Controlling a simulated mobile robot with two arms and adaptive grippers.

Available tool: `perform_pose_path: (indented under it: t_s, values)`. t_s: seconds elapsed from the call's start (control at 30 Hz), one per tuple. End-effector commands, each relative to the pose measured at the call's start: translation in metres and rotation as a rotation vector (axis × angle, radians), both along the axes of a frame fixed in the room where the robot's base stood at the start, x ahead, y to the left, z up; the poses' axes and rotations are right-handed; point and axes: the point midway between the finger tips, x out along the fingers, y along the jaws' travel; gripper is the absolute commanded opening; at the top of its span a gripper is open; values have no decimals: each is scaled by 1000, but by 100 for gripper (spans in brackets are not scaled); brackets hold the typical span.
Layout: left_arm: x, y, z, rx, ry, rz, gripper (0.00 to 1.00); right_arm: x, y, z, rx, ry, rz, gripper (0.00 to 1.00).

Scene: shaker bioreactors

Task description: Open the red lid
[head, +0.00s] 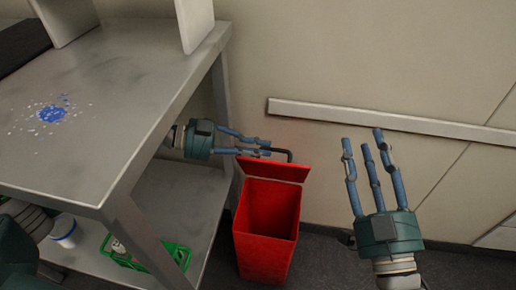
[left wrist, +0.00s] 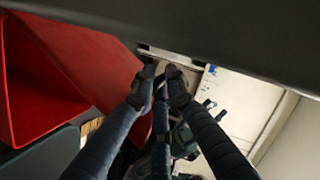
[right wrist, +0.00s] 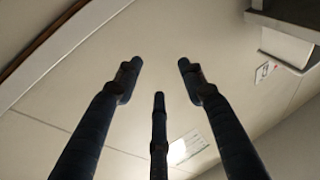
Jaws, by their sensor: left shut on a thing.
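The red bin (head: 265,255) stands on the floor beside the metal table. Its red lid (head: 272,168) is tilted up at the back, and the bin's mouth shows open below it. In the left wrist view the red lid (left wrist: 85,45) and the bin (left wrist: 15,85) lie left of the closed fingers. My right gripper (head: 370,142) is open and empty, pointing up, right of the bin.
The metal table (head: 120,120) has blue and white bits (head: 51,113) on top. Its lower shelf holds a green basket (head: 180,252) and a white cup (head: 63,232). A wall rail (head: 390,120) runs behind. Floor right of the bin is clear.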

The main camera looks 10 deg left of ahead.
Motion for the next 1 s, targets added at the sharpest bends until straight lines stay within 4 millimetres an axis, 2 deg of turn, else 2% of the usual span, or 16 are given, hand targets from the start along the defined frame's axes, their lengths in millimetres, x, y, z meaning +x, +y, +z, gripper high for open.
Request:
perform_pose_path:
  t_s: [0.03,0.37,0.57,0.6,0.67,0.77,0.9,1.0]
  values:
    - [3,-3,13,-17,-12,-2,0,1,0,-3,-5,18,-1,40]
    - [3,-3,12,-16,-13,-2,0,2,0,-7,-9,34,-2,40]
    - [3,-3,12,-17,-12,-2,0,9,8,-5,1,43,24,4]
    - [3,-3,12,-17,-12,-2,0,14,15,-4,6,49,43,0]
    - [3,-3,12,-17,-12,-2,0,23,28,-1,16,65,83,0]
    - [3,-3,12,-17,-12,-2,0,40,63,5,22,109,183,0]
    - [3,-3,12,-17,-12,-2,0,55,123,14,-25,189,358,0]
    - [3,-3,12,-17,-12,-2,0,57,163,17,-99,248,480,0]
